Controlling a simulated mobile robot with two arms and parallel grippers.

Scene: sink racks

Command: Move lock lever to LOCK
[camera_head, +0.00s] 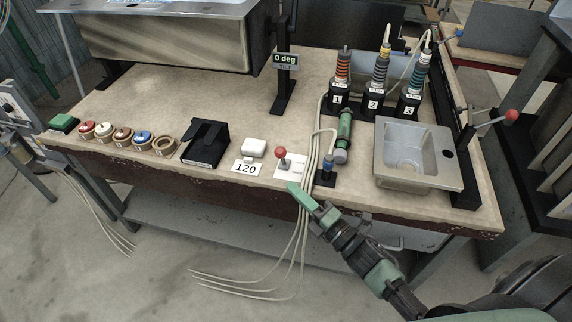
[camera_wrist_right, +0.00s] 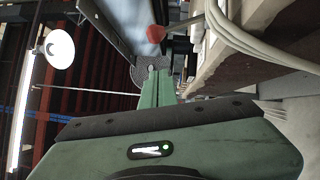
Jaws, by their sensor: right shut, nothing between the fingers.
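The lever (camera_head: 281,153) has a red ball knob on a short stem and stands on a small white plate (camera_head: 291,167) near the bench's front edge. The plate's lettering is too small to read. In the right wrist view a red knob (camera_wrist_right: 155,33) shows beyond the fingers, above their tips in the picture. My right gripper (camera_head: 296,189) has green fingers, shut and empty, just in front of the bench edge below the lever, apart from it. The shut fingers also show in the right wrist view (camera_wrist_right: 154,76). My left gripper is out of view.
Pale cables (camera_head: 306,205) hang over the edge beside my right gripper.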

